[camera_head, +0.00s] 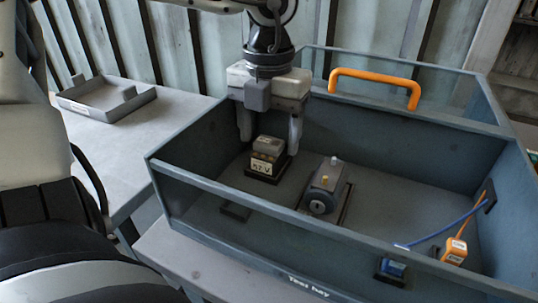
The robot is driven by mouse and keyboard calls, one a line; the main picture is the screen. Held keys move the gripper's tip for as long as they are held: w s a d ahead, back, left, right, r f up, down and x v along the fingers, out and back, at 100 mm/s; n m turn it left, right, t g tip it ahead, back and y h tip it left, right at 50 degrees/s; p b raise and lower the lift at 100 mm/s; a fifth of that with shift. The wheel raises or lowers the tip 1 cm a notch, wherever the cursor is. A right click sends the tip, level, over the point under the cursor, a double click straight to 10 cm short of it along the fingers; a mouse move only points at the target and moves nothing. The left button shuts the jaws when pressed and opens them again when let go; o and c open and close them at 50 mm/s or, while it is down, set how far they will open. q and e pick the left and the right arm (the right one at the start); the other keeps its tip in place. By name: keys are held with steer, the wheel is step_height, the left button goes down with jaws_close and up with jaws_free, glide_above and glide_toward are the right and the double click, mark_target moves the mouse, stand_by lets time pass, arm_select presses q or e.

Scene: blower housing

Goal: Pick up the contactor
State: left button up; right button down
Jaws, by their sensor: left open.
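A small block with a grey top, brownish middle and pale label (266,162), which I take to be the contactor, sits upright on a dark base at the back left inside the blue-grey bay (230,190). My left gripper (270,138) points down right above it, open, with one finger to each side of the block's top. I cannot tell whether the fingers touch it. My right gripper is not in view.
An orange handle (375,84) rises at the back wall. An orange plug (455,251) with cables and a blue part (392,268) are at the front right. A grey tray (106,97) lies on the left table.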

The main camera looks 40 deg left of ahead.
arm_select(q)
step_height(320, 180, down, 2)
steer(key=shift+f, duration=0.2)
steer(key=c, duration=1)
steer(key=shift+r, duration=0.1)
